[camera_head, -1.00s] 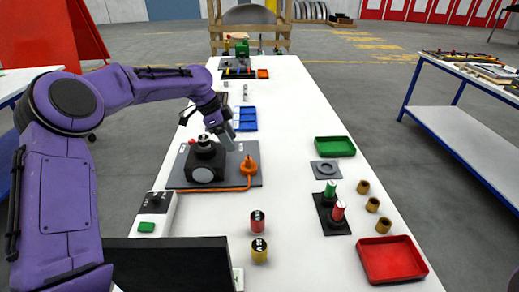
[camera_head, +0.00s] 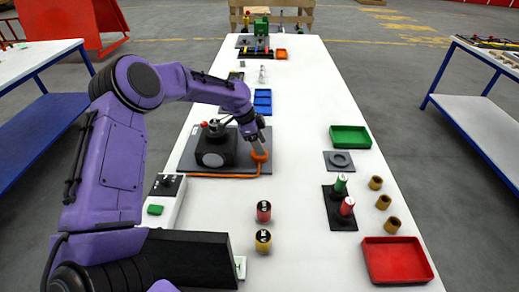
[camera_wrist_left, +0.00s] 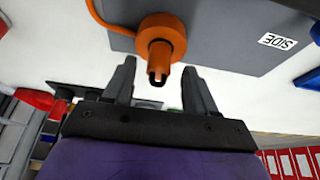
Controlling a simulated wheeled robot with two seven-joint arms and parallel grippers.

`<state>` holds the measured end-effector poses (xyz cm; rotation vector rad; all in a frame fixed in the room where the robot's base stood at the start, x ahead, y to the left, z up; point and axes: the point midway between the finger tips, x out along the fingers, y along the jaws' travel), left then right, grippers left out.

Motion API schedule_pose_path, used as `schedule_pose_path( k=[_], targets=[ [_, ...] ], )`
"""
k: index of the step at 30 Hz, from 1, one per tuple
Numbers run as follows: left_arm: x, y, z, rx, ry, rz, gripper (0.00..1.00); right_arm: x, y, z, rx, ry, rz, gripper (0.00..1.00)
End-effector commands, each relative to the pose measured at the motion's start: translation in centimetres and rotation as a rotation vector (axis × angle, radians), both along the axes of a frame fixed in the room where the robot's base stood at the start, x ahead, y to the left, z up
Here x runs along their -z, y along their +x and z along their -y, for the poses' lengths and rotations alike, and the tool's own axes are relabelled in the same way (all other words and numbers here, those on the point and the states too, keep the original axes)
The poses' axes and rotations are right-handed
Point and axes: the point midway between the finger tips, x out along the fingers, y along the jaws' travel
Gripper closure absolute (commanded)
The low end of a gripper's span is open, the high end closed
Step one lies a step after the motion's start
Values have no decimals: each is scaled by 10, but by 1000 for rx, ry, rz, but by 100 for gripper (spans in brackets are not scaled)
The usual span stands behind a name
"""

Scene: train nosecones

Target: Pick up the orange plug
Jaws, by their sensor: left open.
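The orange plug (camera_wrist_left: 161,42) stands on the dark grey plate (camera_head: 190,158), with an orange cable running from it. In the head view the plug (camera_head: 260,155) is at the plate's right side, partly covered by my left gripper (camera_head: 257,143). In the left wrist view my left gripper (camera_wrist_left: 160,85) is open, with one finger on each side of the plug's line. The plug's tip lies between the fingers' ends or just ahead of them; I see no contact. My right gripper is not in view.
A black device (camera_head: 215,150) sits on the plate left of the plug. Blue trays (camera_head: 262,103) lie behind it. A green tray (camera_head: 350,137), red tray (camera_head: 397,262) and several brass-coloured rings stand on the right.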

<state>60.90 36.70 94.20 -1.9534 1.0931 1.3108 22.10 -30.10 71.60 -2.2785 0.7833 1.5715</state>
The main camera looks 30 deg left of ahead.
Motion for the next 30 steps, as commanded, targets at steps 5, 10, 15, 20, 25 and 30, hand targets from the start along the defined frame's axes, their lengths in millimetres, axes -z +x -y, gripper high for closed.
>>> schedule_pose_path(
  k=[5,10,15,20,25,30],
  targets=[
    [0,1,1,2,0,0,66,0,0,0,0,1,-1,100],
    [0,1,1,2,0,0,100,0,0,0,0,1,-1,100],
    [0,0,1,3,-1,-1,100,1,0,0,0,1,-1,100],
    [-4,0,1,3,0,0,100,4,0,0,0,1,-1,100],
    [-27,2,1,4,-1,5,100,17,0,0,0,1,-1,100],
    [-71,-28,-14,3,-3,9,100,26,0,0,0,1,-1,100]
  ],
)
